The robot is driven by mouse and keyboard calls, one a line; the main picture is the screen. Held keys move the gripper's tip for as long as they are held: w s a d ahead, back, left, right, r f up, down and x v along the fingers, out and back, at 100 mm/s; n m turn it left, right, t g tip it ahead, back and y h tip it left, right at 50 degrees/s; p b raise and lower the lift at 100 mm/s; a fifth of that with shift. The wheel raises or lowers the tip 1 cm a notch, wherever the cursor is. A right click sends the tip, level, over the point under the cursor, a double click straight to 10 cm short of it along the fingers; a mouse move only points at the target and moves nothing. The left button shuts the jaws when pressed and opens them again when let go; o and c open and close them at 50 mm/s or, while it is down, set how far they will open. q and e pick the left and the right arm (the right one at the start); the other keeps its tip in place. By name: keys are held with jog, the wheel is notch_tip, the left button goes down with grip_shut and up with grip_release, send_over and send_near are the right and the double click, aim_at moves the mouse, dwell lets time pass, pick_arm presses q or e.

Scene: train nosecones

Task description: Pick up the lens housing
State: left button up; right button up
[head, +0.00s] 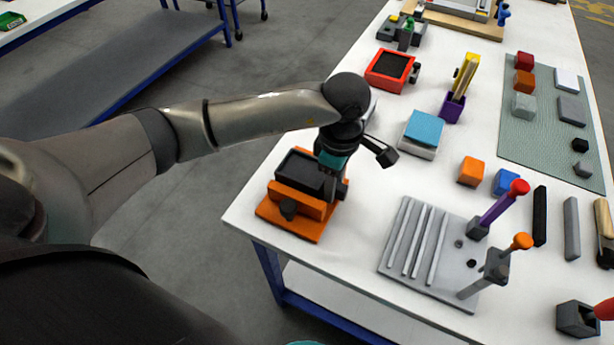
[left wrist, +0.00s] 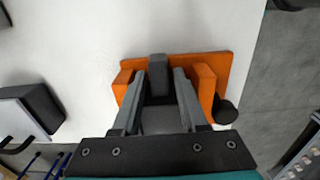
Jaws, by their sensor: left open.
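I cannot tell for certain which part is the lens housing; the dark block is the likeliest. My left gripper (head: 335,188) points down over the fixture's right side. In the left wrist view the open left gripper (left wrist: 157,95) straddles a grey upright piece (left wrist: 158,66) above the orange base (left wrist: 215,64). Contact cannot be told. My right gripper is not in view.
A blue-topped block (head: 424,128), an orange cube (head: 471,171) and a red tray (head: 377,83) stand farther back. The table's left edge is close to the fixture.

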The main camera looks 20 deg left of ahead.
pick_arm(q)
jog(key=shift+c, duration=0.3)
grip_shut()
dwell(0.4)
